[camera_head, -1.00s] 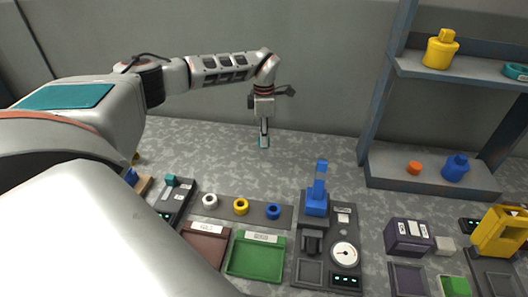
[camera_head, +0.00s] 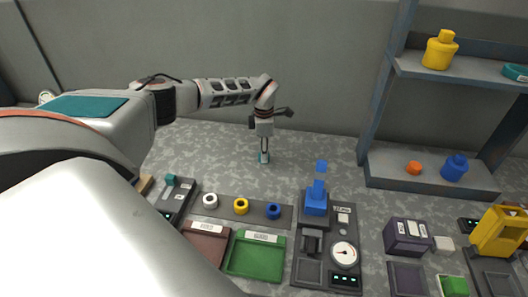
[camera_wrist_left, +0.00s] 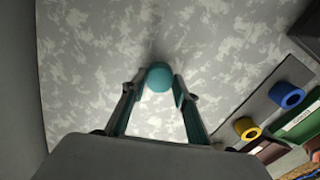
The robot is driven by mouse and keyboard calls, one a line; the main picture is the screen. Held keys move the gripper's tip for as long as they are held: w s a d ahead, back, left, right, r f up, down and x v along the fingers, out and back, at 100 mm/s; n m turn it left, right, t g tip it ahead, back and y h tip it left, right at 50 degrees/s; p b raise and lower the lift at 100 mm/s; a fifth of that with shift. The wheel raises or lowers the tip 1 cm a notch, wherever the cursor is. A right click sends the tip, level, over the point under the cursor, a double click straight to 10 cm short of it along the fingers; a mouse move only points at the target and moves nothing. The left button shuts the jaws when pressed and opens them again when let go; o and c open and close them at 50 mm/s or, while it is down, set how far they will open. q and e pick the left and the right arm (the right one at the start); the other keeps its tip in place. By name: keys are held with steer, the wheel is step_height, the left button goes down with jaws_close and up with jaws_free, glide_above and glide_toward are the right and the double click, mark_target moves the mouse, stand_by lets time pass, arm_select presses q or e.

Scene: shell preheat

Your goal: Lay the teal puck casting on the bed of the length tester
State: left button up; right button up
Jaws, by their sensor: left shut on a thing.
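My left gripper (camera_head: 264,153) points down low over the bare back part of the table. In the left wrist view its two fingers (camera_wrist_left: 158,90) are closed around the teal puck casting (camera_wrist_left: 159,76), which looks round and smooth. I cannot tell whether the puck touches the table. A dark slide-like device with a teal block (camera_head: 172,187) stands at the left, and a grey station with a dial (camera_head: 344,253) and blue upright at the centre right. Their labels are unreadable, so I cannot tell which is the length tester. My right gripper is out of view.
A grey strip (camera_head: 222,206) holds white, yellow and blue rings. A green tray (camera_head: 256,256) and a brown tray (camera_head: 203,244) lie in front. A shelf unit (camera_head: 430,183) stands at the right. The table's back middle is clear.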

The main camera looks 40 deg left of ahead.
arm_select(q)
steer(key=o, duration=1.1)
steer(key=shift+f, duration=0.1)
steer(key=shift+o, duration=0.2)
